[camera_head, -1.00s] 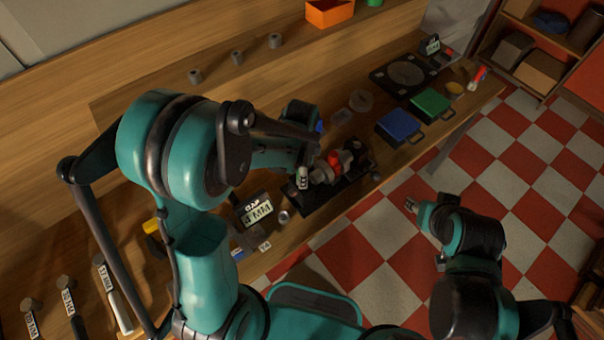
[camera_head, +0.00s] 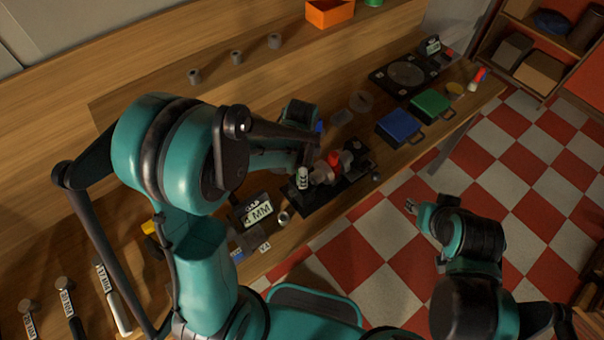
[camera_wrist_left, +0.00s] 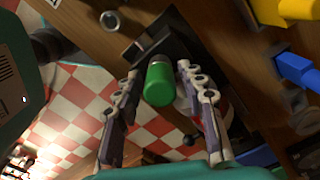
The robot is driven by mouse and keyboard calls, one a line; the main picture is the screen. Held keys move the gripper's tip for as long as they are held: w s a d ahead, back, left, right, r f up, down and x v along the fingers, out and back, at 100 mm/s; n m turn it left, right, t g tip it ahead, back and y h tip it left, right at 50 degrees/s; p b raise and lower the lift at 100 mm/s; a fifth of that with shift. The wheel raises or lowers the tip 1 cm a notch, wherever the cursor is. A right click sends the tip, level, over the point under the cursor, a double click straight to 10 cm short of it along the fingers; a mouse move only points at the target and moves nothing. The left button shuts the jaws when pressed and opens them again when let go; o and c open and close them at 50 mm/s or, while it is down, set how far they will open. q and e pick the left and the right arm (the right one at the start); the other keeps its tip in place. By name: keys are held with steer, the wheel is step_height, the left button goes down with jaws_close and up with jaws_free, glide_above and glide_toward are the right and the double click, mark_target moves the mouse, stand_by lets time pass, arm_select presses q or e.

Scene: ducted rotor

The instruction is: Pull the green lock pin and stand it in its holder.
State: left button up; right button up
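The green lock pin (camera_wrist_left: 158,84) shows in the left wrist view as a short green cylinder with a grey collar behind it, against a black fixture (camera_wrist_left: 160,40). My left gripper (camera_wrist_left: 160,88) is open, with one finger on each side of the green pin and visible gaps between. In the head view my left gripper (camera_head: 303,178) is over the left part of the black fixture (camera_head: 322,200), which bears grey and red parts (camera_head: 335,160); the pin is hidden there. My right gripper (camera_head: 411,206) is off the bench over the floor, too small to judge. I cannot make out the pin's holder.
A blue case (camera_head: 398,124) and a green case (camera_head: 430,104) lie right of the fixture, near the bench edge. A labelled gauge box (camera_head: 256,211) and a small ring (camera_head: 284,218) are close by on the left. An orange bin (camera_head: 330,12) stands at the back.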

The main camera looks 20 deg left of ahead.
arm_select(q)
jaws_close()
steer(key=shift+w+r, duration=0.1)
steer(key=shift+r, duration=0.15)
steer(key=shift+r, duration=0.1)
steer(key=shift+r+p, duration=0.25)
steer(key=shift+p, duration=0.05)
steer(key=shift+r, duration=0.1)
